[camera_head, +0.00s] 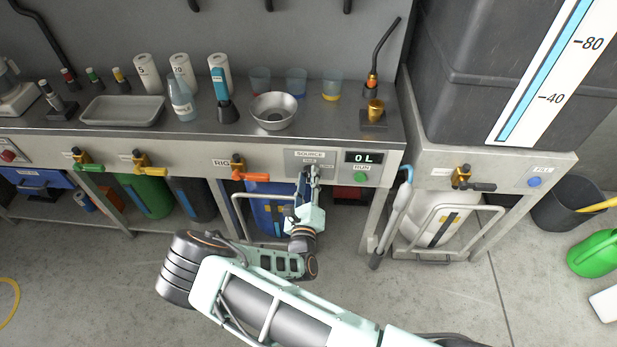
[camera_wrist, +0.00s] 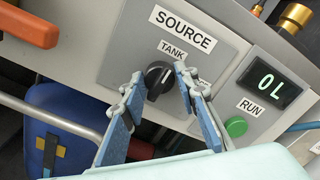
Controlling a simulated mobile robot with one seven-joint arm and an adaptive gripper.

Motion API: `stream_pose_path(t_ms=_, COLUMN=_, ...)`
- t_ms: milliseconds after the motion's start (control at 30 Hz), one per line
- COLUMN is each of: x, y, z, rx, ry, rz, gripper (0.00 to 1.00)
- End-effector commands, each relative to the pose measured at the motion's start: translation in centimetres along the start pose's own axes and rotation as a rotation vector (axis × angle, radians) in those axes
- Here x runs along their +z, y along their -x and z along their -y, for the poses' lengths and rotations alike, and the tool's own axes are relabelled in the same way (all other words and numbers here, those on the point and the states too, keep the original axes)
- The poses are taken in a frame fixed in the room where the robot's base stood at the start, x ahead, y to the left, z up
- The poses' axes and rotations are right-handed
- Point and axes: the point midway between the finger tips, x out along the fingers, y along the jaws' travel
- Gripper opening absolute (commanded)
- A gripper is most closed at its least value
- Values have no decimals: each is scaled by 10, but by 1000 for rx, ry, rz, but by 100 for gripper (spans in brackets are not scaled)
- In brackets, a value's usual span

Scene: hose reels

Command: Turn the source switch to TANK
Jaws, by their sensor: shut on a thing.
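The source switch is a black round knob (camera_wrist: 155,73) on a grey panel (camera_wrist: 207,22) marked SOURCE, with a TANK label (camera_wrist: 172,50) just above the knob in the wrist view. My gripper (camera_wrist: 158,82) has one fingertip on each side of the knob and is shut on it. The knob's pointer is partly hidden by the fingers, so its exact setting is hard to tell. In the head view my gripper (camera_head: 313,170) reaches up to the panel (camera_head: 291,157) from below and covers the knob.
Right of the switch are a display (camera_wrist: 270,84) reading 0 L and a green RUN button (camera_wrist: 236,127). An orange valve handle (camera_head: 256,178) sits to the left. A bench top with cups and a metal bowl (camera_head: 273,113) is above. A blue container (camera_head: 263,212) stands below.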

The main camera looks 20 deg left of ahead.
Motion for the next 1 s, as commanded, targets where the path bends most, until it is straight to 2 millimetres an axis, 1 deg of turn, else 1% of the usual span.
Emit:
stream_pose_path(t_ms=233, x=-1, y=0, z=0, rx=0, ry=49, rz=-3, gripper=4)
stream_pose_path(t_ms=633, x=-1, y=0, z=0, rx=0, ry=56, rz=-3, gripper=4)
stream_pose_path(t_ms=667, x=-1, y=0, z=0, rx=0, ry=56, rz=-3, gripper=29)
stream_pose_path(t_ms=700, x=-1, y=0, z=0, rx=0, ry=56, rz=-2, gripper=33)
stream_pose_path(t_ms=800, x=-1, y=0, z=0, rx=0, ry=55, rz=-2, gripper=44)
stream_pose_path(t_ms=833, x=-1, y=0, z=0, rx=0, ry=55, rz=-2, gripper=46)
stream_pose_path(t_ms=1000, x=0, y=0, z=0, rx=0, ry=53, rz=-1, gripper=46)
